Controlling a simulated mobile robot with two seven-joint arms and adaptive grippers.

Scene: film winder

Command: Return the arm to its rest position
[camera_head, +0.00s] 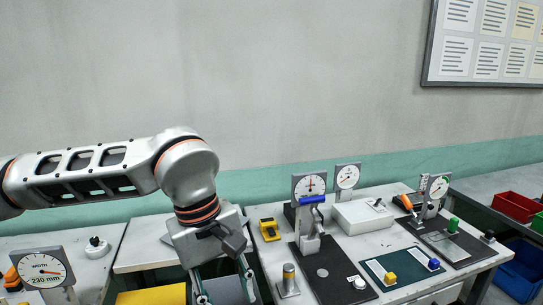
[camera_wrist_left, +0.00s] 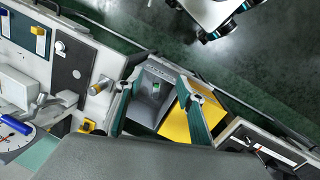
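My left arm (camera_head: 95,172) reaches in from the left in the head view, with its wrist bent down over the bench. My left gripper (camera_head: 226,293) points downward, with its fingers apart at the bottom edge. In the left wrist view the gripper (camera_wrist_left: 158,88) is open, with nothing seen held between its two green fingers. Beyond the fingers lies a grey open bin (camera_wrist_left: 152,98) with a small green spot inside. I cannot tell how far below the fingers it is.
A yellow block or bin (camera_head: 152,296) lies left of the gripper. A dial gauge (camera_head: 42,268) stands at far left. To the right are a yellow device (camera_head: 269,229), a blue-handled press (camera_head: 311,222) and a white box (camera_head: 362,216).

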